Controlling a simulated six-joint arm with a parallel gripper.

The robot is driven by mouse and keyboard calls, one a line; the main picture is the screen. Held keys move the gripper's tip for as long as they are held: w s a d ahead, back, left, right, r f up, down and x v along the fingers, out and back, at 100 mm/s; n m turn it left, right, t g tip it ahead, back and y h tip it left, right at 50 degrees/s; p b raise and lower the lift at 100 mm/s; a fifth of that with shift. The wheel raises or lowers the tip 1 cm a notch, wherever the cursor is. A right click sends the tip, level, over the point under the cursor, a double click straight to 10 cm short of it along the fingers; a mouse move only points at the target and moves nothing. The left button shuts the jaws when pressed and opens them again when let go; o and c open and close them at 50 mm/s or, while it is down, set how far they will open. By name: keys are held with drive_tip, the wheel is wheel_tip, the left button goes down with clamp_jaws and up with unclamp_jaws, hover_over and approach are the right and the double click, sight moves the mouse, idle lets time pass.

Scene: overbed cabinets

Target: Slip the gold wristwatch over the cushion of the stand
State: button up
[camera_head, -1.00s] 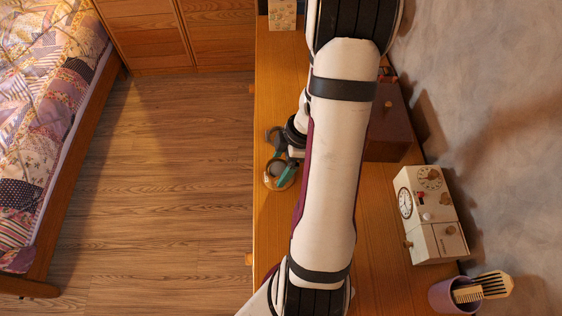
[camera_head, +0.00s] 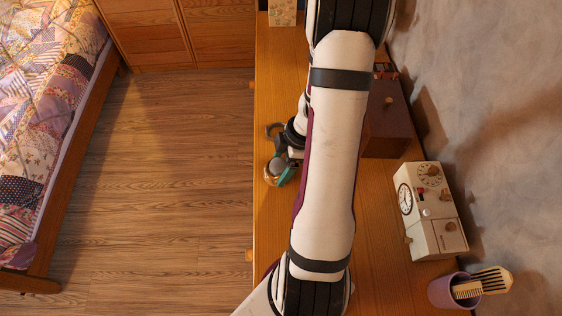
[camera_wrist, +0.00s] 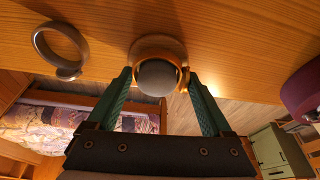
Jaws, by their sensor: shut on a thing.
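The stand's round grey cushion (camera_wrist: 157,78) shows end-on in the wrist view, and a gold-brown band, the gold wristwatch (camera_wrist: 158,45), curves around its upper side. My gripper (camera_wrist: 160,74) is shut on the gold wristwatch, with one green finger on each side. I cannot tell how far the band is over the cushion. In the head view my gripper (camera_head: 286,172) is at the desk's left edge, with the grey cushion (camera_head: 276,165) and gold band (camera_head: 270,179) beside it, partly hidden by my arm.
A second, dark ring-shaped watch (camera_head: 274,130) lies close by; it also shows in the wrist view (camera_wrist: 62,72). A brown box (camera_head: 386,120), a cream clock cabinet (camera_head: 430,210) and a purple cup with combs (camera_head: 446,292) stand along the wall. The floor is clear left of the desk.

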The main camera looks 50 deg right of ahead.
drive_tip(key=shift+f, duration=0.2)
drive_tip(key=o, duration=1.2)
drive_tip(key=v, duration=1.5)
drive_tip(key=shift+r, duration=0.4)
drive_tip(key=w+d+r+m+g+y, duration=0.1)
drive_tip(key=w+d+r+g+y, duration=0.15)
drive_tip(key=w+d+r, duration=0.25)
drive_tip(key=shift+g+h, duration=0.45)
drive_tip(key=shift+g, duration=0.1)
drive_tip(key=x, duration=0.8)
drive_tip(key=shift+w+a+f, duration=0.2)
drive_tip(key=shift+a+f, duration=0.1)
